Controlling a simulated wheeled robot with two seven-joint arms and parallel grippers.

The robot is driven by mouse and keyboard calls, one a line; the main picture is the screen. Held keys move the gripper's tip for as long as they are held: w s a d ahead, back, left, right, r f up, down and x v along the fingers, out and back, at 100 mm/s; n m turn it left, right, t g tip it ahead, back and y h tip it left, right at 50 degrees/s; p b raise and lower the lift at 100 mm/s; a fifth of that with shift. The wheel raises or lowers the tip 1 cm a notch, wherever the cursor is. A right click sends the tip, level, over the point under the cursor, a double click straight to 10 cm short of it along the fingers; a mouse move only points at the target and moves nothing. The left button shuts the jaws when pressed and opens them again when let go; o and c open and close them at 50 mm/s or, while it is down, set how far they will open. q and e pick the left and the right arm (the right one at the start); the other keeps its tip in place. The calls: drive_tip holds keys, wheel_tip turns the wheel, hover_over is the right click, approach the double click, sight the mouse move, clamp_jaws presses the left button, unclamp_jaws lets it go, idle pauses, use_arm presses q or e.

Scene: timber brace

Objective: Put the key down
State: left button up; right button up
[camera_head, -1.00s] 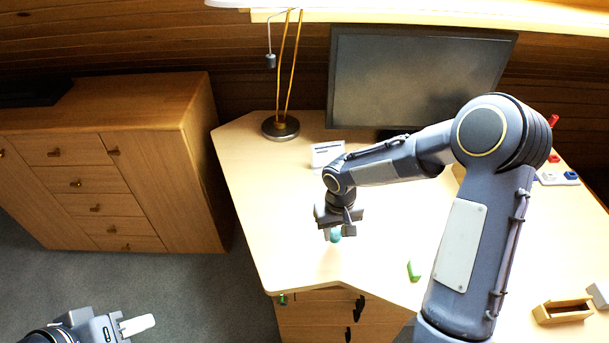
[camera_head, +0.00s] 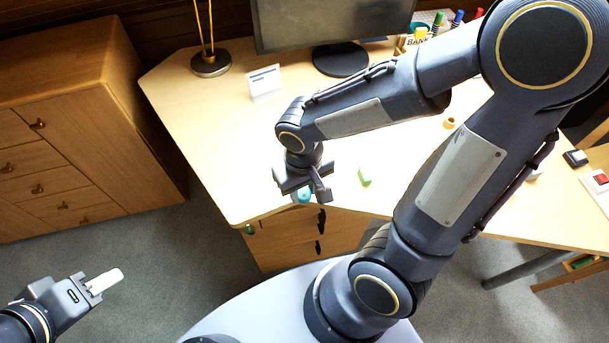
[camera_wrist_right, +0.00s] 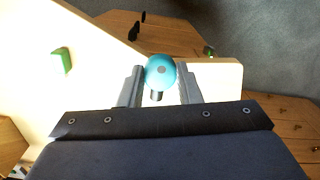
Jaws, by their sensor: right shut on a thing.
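The key, as far as I can tell, is the piece with a round teal head (camera_head: 304,197), seen larger in the right wrist view (camera_wrist_right: 160,70) with a short dark stub below the head. My right gripper (camera_head: 306,188) is shut on it, with one finger on each side in the wrist view (camera_wrist_right: 160,88). It is at the front edge of the desk (camera_head: 225,130); I cannot tell whether the key touches the desktop. My left gripper (camera_head: 104,282) is at the lower left, over the floor and away from the desk; whether its pale fingers are apart is unclear.
A small green block (camera_head: 365,176) lies on the desk right of my right gripper. A white card (camera_head: 265,82), a lamp base (camera_head: 210,64) and a monitor (camera_head: 333,20) stand behind. Drawers (camera_head: 300,238) are under the front edge, with a small green piece (camera_head: 250,229) there.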

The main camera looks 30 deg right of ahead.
drive_tip(key=w+d+f, duration=0.1)
drive_tip(key=w+f, duration=0.1)
drive_tip(key=w+d+f, duration=0.2)
drive_tip(key=w+f, duration=0.1)
drive_tip(key=w+d+f, duration=0.1)
drive_tip(key=w+f, duration=0.1)
drive_tip(key=w, duration=0.1)
drive_tip(key=shift+d+f, duration=0.25)
drive_tip(key=shift+d, duration=0.1)
drive_tip(key=shift+w+d+f, duration=0.1)
drive_tip(key=shift+w+f, duration=0.05)
drive_tip(key=shift+f, duration=0.75)
drive_tip(key=shift+w+d+f, duration=0.1)
drive_tip(key=shift+f, duration=0.8)
drive_tip(key=shift+f+b, duration=0.3)
drive_tip(key=shift+f, duration=0.1)
drive_tip(key=o, duration=1)
drive_tip(key=shift+c, duration=0.2)
drive_tip(key=shift+a+r, duration=0.1)
